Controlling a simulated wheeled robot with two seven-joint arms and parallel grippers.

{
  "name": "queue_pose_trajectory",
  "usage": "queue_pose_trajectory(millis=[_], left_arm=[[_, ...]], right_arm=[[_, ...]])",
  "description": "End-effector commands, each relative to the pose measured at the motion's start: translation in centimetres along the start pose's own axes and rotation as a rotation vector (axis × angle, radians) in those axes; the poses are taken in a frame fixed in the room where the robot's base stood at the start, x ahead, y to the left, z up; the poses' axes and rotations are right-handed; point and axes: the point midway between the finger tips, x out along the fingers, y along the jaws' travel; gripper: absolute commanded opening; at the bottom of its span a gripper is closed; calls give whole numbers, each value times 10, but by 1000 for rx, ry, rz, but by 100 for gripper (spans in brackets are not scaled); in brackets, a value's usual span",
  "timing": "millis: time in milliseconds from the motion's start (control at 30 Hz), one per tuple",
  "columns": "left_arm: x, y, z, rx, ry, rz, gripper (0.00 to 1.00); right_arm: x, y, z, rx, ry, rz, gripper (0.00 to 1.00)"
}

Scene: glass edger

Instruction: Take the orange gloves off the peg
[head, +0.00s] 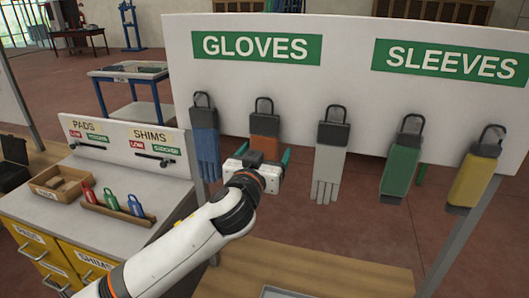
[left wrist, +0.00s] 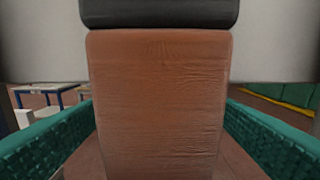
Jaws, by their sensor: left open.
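The orange gloves (head: 264,148) hang by a dark clip and loop under the green GLOVES sign in the head view, between the blue and the white gloves. Their lower part is hidden behind my left gripper (head: 258,163). In the left wrist view the orange gloves (left wrist: 158,100) fill the middle, with the dark clip (left wrist: 158,13) above. My left gripper's teal fingers (left wrist: 160,130) stand open on either side of them, with a visible gap on each side. The peg itself is too small to make out. My right gripper is not in view.
Blue gloves (head: 206,145) hang close on the left and white gloves (head: 330,160) on the right. Green (head: 401,165) and yellow (head: 472,180) sleeves hang farther right on the white board (head: 350,60). A counter (head: 130,185) with trays stands at the left. A wooden surface (head: 310,268) lies below.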

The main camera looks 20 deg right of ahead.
Motion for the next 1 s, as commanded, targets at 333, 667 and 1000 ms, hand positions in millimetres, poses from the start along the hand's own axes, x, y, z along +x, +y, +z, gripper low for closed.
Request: queue_pose_trajectory(millis=[333, 667, 1000], left_arm=[[0, 0, 0, 0, 0, 0, 43], [0, 0, 5, -1, 0, -1, 33], [0, 0, 11, 0, 0, -1, 33]], right_arm=[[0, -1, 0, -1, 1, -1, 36], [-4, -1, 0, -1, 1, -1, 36], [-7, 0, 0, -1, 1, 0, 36]])
